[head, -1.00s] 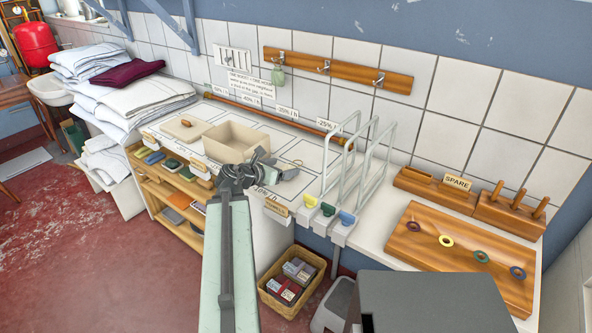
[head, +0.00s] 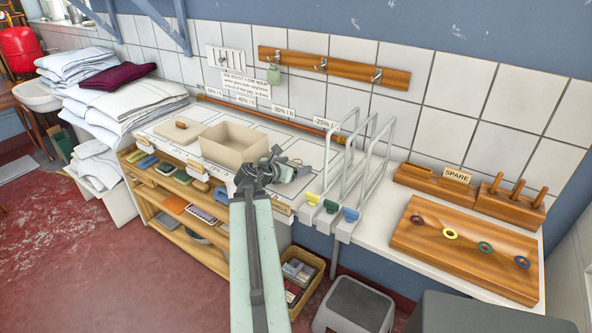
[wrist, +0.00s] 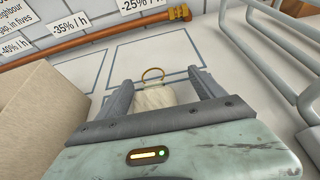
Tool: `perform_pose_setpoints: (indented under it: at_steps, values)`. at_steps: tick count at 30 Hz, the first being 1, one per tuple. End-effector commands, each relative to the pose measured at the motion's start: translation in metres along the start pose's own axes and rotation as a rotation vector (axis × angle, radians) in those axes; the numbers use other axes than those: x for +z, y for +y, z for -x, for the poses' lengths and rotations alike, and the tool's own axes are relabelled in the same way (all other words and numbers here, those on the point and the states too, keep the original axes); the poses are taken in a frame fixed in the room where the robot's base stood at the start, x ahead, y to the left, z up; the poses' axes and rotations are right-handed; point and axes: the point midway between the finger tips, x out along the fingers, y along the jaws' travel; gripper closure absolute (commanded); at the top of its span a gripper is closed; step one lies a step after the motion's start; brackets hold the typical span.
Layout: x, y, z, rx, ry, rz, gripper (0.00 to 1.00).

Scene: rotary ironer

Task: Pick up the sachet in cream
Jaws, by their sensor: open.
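The cream sachet (wrist: 153,97) lies on the white worktop in the wrist view, with a tan ring loop (wrist: 153,75) at its far end. My gripper (wrist: 163,82) is open, with one finger on each side of the sachet; I cannot tell whether either finger touches it. In the head view my gripper (head: 292,164) is over the worktop, just right of the beige box, and it hides the sachet's body there.
An open beige box (head: 235,150) stands close on the left. White wire racks (head: 362,160) stand on the right. A copper-coloured pipe (head: 270,118) runs along the back. A green sachet (head: 273,75) hangs from a wall hook rail.

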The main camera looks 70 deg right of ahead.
Motion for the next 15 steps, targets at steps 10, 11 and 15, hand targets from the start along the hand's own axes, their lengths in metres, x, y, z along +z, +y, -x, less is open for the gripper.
perform_pose_setpoints:
  at_steps: [10, 11, 15]
  values:
    - [-0.0019, 0.0087, 0.0041, 0.013, 0.0, 0.006, 0.52]
    - [-0.002, 0.0087, 0.0041, 0.013, 0.0, 0.006, 0.61]
    - [-0.0019, 0.0088, 0.0041, 0.012, 0.0, 0.006, 0.86]
